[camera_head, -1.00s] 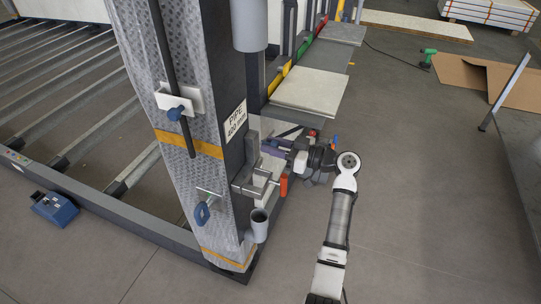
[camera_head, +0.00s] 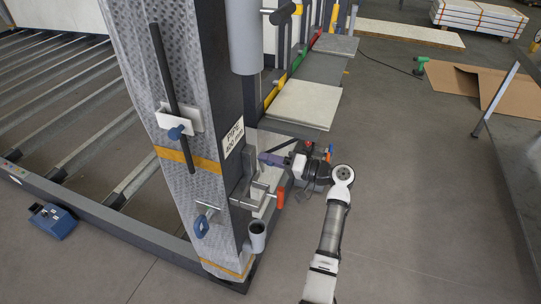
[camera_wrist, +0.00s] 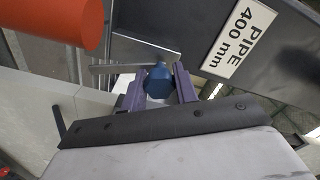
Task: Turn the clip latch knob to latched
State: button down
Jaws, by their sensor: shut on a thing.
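A dark blue faceted knob (camera_wrist: 159,82) shows in the wrist view, in front of a grey metal bracket (camera_wrist: 112,70) by the dark post. My gripper (camera_wrist: 158,88) has its two purple fingers on either side of the knob and is shut on it. In the head view my gripper (camera_head: 270,158) reaches in from the right, low at the post's right side. The held knob is hidden there.
A red-orange handle (camera_head: 280,197) on a metal clamp is close below my gripper. It fills the upper left of the wrist view (camera_wrist: 62,22). A label reading PIPE 400 mm (camera_head: 234,137) is on the post. Pale slabs (camera_head: 305,104) lie behind.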

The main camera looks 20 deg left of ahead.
jog(key=shift+m+p, duration=1.2)
jog(key=shift+m, duration=0.7)
jog(key=c, duration=1.1)
grip_release()
jog(key=d+b, duration=0.1)
jog(key=d, duration=0.3)
jog(key=d+b, duration=0.1)
jog(key=d, duration=0.4)
jog(key=d+b, duration=0.2)
jog(key=d, duration=0.3)
jog(key=shift+s, duration=0.25)
